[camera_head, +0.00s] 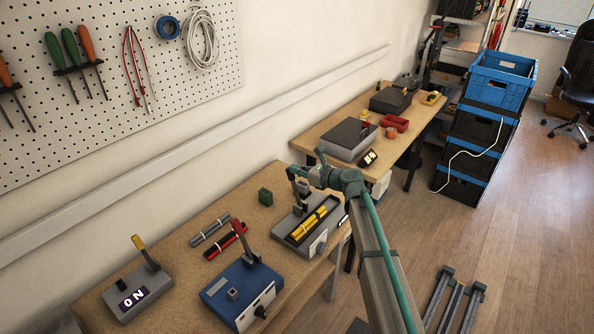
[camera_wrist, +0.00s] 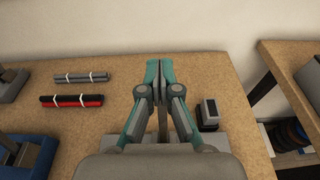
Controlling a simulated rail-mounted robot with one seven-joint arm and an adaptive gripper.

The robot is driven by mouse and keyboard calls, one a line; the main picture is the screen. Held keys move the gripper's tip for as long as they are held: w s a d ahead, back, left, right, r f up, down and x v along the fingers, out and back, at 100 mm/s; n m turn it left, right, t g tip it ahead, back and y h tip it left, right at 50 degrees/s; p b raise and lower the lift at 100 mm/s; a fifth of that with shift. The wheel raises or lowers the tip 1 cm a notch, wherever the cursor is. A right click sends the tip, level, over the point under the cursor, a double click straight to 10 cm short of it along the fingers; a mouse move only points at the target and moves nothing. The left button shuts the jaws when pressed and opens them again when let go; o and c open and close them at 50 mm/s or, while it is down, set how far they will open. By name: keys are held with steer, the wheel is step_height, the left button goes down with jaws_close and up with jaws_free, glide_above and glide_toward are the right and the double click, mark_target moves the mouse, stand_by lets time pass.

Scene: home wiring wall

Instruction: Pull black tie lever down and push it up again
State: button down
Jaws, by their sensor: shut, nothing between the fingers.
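The black lever (camera_head: 301,192) stands upright on a grey device (camera_head: 285,228) with a black tray that holds a yellow bundle (camera_head: 308,226). My gripper (camera_head: 297,171) is at the top of this lever in the head view, and I cannot tell whether they touch. In the wrist view my gripper (camera_wrist: 160,66) has its teal fingertips together with nothing between them. The lever is mostly hidden behind the fingers and wrist there.
A blue box (camera_head: 241,294) with a red lever and a grey box (camera_head: 137,290) reading "ON" stand to the left. Grey (camera_wrist: 81,78) and red-black (camera_wrist: 72,100) bundles lie on the bench.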

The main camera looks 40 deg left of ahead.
steer(key=d+r+b, duration=0.2)
steer(key=d+r, duration=0.6)
steer(key=r, duration=0.2)
steer(key=shift+w+r, duration=0.2)
steer(key=shift+w, duration=0.1)
stand_by(0.7)
